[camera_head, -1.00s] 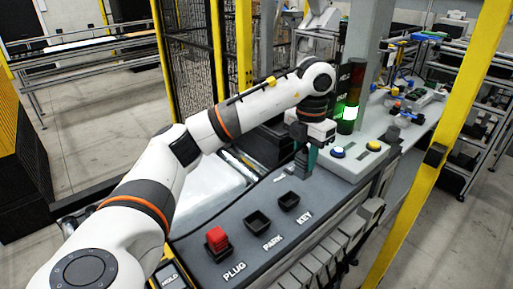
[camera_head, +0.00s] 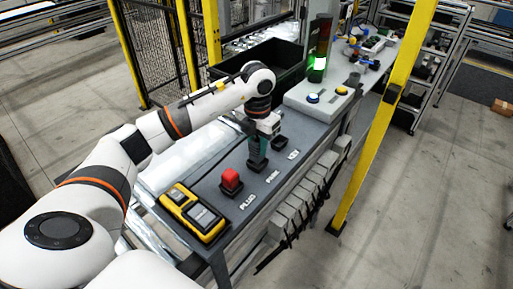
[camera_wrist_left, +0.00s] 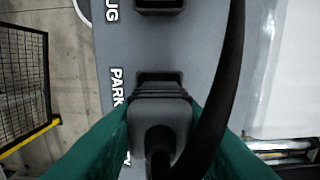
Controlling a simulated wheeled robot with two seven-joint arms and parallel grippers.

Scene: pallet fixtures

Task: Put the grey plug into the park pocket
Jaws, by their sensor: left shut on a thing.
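My left gripper (camera_head: 259,146) stands over the park pocket beside the PARK label. Its green fingers (camera_wrist_left: 160,118) are shut on the grey plug (camera_wrist_left: 160,96), from which a thick black cable (camera_wrist_left: 218,90) runs. The plug points down at the park pocket (camera_wrist_left: 158,76), whose dark rim shows just past it in the left wrist view. The plug covers most of the pocket, so I cannot tell how far in it sits. My right gripper is not in view.
The key pocket (camera_head: 280,142) is empty. A yellow handheld device (camera_head: 195,211) lies on the panel's near end.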

